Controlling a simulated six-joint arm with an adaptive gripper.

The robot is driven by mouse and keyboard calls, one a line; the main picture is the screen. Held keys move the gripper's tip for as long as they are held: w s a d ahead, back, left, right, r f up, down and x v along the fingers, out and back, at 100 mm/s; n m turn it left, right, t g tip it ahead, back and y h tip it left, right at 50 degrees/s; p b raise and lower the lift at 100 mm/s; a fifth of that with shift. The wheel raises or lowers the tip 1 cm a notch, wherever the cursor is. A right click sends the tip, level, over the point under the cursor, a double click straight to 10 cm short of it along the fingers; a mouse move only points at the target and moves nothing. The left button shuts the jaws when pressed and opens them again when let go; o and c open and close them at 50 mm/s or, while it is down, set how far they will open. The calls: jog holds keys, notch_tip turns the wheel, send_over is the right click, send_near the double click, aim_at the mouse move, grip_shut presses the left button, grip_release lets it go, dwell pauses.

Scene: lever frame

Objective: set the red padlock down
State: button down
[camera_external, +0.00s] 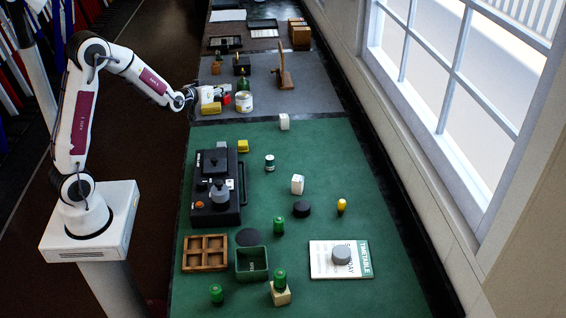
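My gripper (191,95) is at the far left edge of the table, beside a crowded group of small objects at the front of the grey mat. It is small and dark here, and I cannot see whether its fingers are apart or closed. A small red object (226,98) sits in that group, right of the gripper; it may be the red padlock, but its shape is too small to be sure. A pale box-like object (207,94) is between the gripper and the red object. I cannot tell whether the gripper touches or holds it.
Close by are a yellow block (211,108), a white-and-yellow tin (243,101) and a green object (243,84). A wooden stand (284,70) rises behind. The green mat (330,150) holds a black case (216,215), a wooden tray (205,253) and a booklet (322,262).

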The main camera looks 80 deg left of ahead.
jog(key=d+f+m, duration=0.1)
jog(key=w+d+f+m, duration=0.1)
jog(key=shift+d+f+t+h, duration=0.15)
jog(key=shift+f+t+h, duration=0.2)
jog(key=shift+t+h, duration=0.05)
jog(key=shift+m, duration=0.3)
jog(key=shift+f, duration=2.9)
jog(key=shift+f, duration=2.05)
jog(key=shift+f, duration=0.15)
jog(key=c, duration=2.3)
grip_release()
